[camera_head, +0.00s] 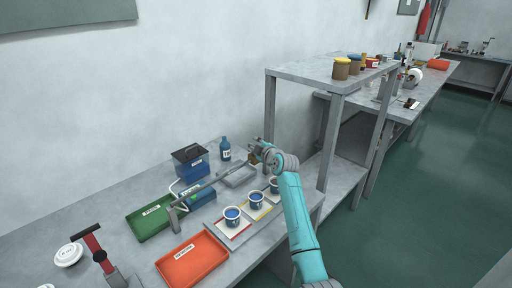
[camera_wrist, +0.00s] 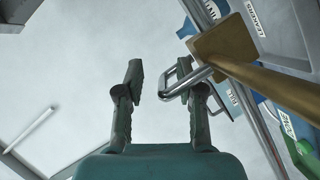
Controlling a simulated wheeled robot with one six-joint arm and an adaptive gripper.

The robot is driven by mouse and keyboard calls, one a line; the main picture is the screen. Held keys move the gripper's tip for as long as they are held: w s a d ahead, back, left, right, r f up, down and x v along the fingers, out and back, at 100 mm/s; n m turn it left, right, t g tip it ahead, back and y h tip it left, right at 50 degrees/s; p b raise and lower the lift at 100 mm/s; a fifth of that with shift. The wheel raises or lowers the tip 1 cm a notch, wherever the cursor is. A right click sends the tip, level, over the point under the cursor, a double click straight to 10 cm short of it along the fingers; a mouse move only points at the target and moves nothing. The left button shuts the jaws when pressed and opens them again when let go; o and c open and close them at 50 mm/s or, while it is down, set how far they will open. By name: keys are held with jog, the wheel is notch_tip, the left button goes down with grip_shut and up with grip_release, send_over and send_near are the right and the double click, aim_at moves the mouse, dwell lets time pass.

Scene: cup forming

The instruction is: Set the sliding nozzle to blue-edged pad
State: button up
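A metal rail (camera_head: 215,184) crosses above the bench. At its far end is a brass-coloured block (camera_head: 253,159), likely the sliding nozzle; the block (camera_wrist: 224,42) also shows in the wrist view, with a brass tube and a metal loop handle (camera_wrist: 182,88). My gripper (camera_head: 262,152) is beside the block; in the wrist view my gripper (camera_wrist: 163,80) is open, with the loop close to the right finger. Contact cannot be told. Below are a red-edged pad (camera_head: 233,237), a yellow-edged pad (camera_head: 264,212) and a third pad by my arm, its edge colour unclear. Each bears a cup.
A green tray (camera_head: 148,226) and an orange tray (camera_head: 192,262) lie to the left and front. A blue box (camera_head: 191,166) and blue bottle (camera_head: 225,150) stand behind the rail. A grey shelf (camera_head: 335,80) rises at right, close to my arm.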

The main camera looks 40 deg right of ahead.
jog(key=shift+s, duration=0.1)
jog(key=v, duration=1.1)
jog(key=shift+s, duration=0.35)
jog(key=shift+s+a+r, duration=0.1)
jog(key=shift+a+r, duration=0.05)
